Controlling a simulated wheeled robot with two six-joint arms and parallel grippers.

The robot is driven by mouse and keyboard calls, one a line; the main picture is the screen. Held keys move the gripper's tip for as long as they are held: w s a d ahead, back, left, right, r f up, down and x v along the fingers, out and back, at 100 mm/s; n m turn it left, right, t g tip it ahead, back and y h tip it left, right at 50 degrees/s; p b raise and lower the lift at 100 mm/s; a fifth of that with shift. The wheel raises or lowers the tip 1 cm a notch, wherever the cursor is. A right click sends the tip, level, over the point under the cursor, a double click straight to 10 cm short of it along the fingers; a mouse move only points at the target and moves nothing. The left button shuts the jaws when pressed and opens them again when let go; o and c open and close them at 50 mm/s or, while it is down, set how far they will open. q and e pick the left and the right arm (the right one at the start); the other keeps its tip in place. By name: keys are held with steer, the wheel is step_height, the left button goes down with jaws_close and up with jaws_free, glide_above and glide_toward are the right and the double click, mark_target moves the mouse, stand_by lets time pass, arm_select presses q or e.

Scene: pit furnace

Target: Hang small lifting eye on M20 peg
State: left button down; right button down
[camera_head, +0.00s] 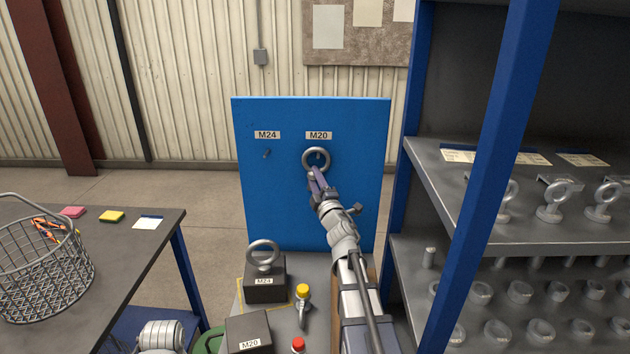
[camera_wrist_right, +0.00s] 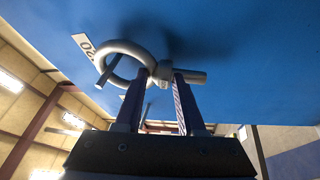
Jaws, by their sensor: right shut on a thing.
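The small lifting eye (camera_head: 327,153), a grey metal ring with a short shank, is up against the blue board (camera_head: 350,205) under the M20 label (camera_head: 319,135). The M20 peg (camera_head: 318,155) shows as a small dark stub within the ring's opening; whether the ring rests on it I cannot tell. My right gripper (camera_head: 314,178) is shut on the eye at its lower side. In the right wrist view, the fingers (camera_wrist_right: 160,92) hold the eye (camera_wrist_right: 122,46) by its collar, and a rod (camera_wrist_right: 107,76) shows at the ring's opening. My left gripper is out of view.
The M24 peg (camera_head: 267,153) is bare at left. Below stand an M24 block (camera_head: 265,290) with a larger eye on it and an M20 block (camera_head: 248,335). A shelf (camera_head: 430,165) with several eyes is at right; a wire basket (camera_head: 45,275) is at left.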

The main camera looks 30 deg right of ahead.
steer(key=shift+c, duration=2.2)
jaws_free()
steer(key=b+v, duration=0.1)
steer(key=v, duration=0.6)
steer(key=shift+s+b, duration=0.35)
steer(key=shift+s, duration=0.05)
steer(key=shift+a, duration=0.1)
